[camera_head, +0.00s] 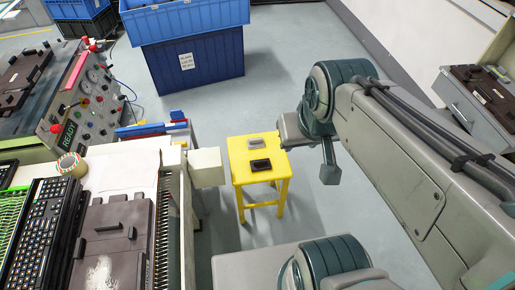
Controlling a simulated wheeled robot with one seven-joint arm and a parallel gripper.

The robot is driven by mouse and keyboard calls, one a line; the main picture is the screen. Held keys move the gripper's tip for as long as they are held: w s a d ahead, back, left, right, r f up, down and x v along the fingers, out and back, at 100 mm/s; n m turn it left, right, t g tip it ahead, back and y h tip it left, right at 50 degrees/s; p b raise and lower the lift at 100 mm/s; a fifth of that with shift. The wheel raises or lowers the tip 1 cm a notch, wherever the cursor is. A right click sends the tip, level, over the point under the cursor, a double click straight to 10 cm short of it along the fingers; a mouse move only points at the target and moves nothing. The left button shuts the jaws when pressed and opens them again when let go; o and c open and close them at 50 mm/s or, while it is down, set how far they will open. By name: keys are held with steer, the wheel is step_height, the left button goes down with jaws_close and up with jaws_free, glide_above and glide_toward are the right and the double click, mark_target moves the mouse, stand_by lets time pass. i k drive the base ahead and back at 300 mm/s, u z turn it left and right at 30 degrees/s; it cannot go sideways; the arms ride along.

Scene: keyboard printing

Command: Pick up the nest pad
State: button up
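A dark brown flat plate with a raised handle (108,246) lies at the lower left, beside the black keyboard; it has a pale worn patch near its front. It may be the nest pad, but I cannot tell for certain. A small dark block (260,165) and a small grey block (256,143) lie apart on the yellow stool (240,176); either could also be a pad. My arm reaches in from the right, with a joint to the right of the stool. I cannot make out any gripper fingers, and nothing is seen held.
A black keyboard (45,222) and a tape roll (72,165) are at left. Behind them stands a control panel (88,92) with knobs. Blue crates (195,62) stand at the back. A grey machine (480,100) is at right. Floor around the stool is clear.

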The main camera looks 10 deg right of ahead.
mark_target(255, 143)
steer(key=k, duration=0.85)
steer(key=z, duration=0.95)
steer(key=i, duration=3.8)
steer(key=u, duration=2.85)
steer(key=i, duration=0.45)
steer(key=u, duration=0.05)
